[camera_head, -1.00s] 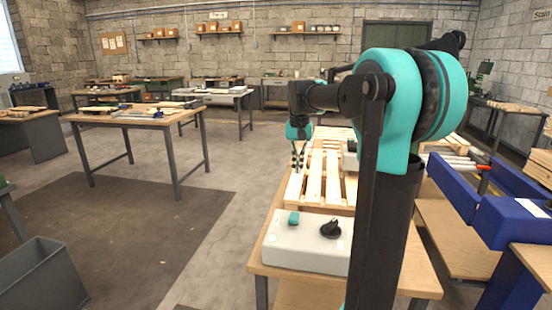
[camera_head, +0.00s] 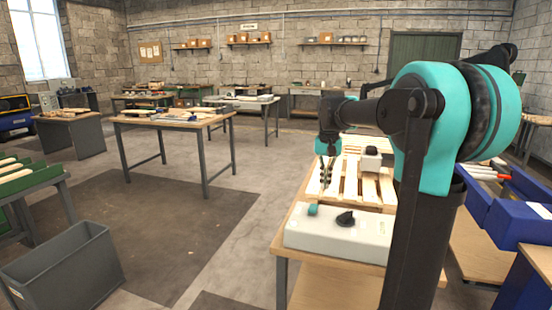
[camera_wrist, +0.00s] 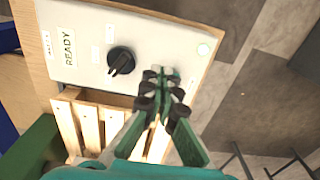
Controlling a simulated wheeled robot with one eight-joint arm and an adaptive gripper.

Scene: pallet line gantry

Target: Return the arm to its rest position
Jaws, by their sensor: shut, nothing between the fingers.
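My gripper (camera_head: 327,178) hangs from my raised arm, pointing down over the wooden pallet (camera_head: 348,187) in the head view. In the wrist view my gripper (camera_wrist: 162,92) has its dark, padded fingertips together and holds nothing. The fingertips overlap the edge of the pale control box in that picture and partly cover a teal part of it. How far they are above the box or pallet I cannot tell. My arm hides part of the bench to the right.
The control box (camera_head: 341,240) has a black knob (camera_wrist: 121,60) and a READY label (camera_wrist: 69,47). A beige block (camera_head: 371,159) is on the pallet. Blue bins (camera_head: 518,221) stand right; a grey bin (camera_head: 63,266) stands lower left. Floor between the benches is clear.

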